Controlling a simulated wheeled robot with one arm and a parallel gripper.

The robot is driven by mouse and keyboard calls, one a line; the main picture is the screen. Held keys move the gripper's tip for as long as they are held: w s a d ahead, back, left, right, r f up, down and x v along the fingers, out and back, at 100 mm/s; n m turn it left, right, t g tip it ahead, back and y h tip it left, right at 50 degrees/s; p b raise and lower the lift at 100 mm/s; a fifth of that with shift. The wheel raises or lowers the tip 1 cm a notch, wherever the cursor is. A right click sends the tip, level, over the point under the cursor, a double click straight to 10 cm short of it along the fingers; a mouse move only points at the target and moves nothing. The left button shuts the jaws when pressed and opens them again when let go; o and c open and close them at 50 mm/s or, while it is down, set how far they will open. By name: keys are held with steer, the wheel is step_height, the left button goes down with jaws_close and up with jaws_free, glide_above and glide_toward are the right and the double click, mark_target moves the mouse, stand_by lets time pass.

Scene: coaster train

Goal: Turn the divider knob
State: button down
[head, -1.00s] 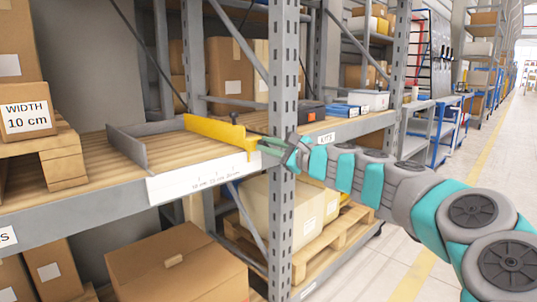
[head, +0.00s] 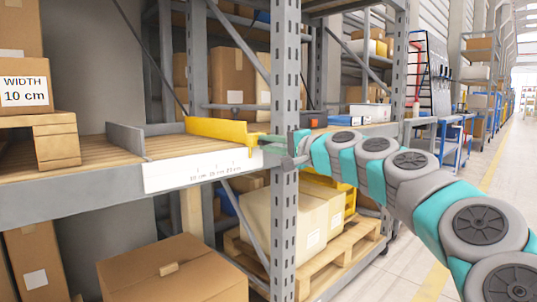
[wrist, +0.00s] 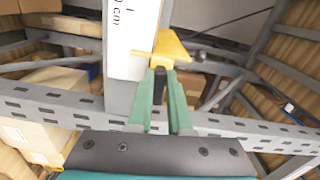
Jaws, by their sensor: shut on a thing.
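The yellow divider (head: 222,130) stands on the wooden shelf at the right end of the white scale strip (head: 200,170). Its front end also shows in the wrist view (wrist: 168,47). My gripper (head: 266,148) is at this front end, by the grey upright. In the wrist view my green fingers (wrist: 160,72) are close together at the yellow end, with a dark piece, seemingly the divider knob (wrist: 159,84), between them. The fingers hide most of the knob, and its turn angle cannot be read.
A grey upright (head: 286,160) stands right beside my gripper. A grey fixed side plate (head: 126,138) is left of the divider, with bare shelf between. A sign reading "WIDTH 10 cm" (head: 25,92) is on a box at left. Cartons (head: 172,270) fill the lower level.

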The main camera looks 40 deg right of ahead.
steer(key=shift+f+n+b, duration=0.2)
steer(key=shift+n+b, duration=0.7)
steer(key=shift+n, duration=0.3)
steer(key=c, duration=0.8)
jaws_free()
steer(key=shift+c, duration=0.2)
steer(key=s, duration=0.7)
steer(key=shift+s+d, duration=0.3)
steer(key=shift+s, duration=0.05)
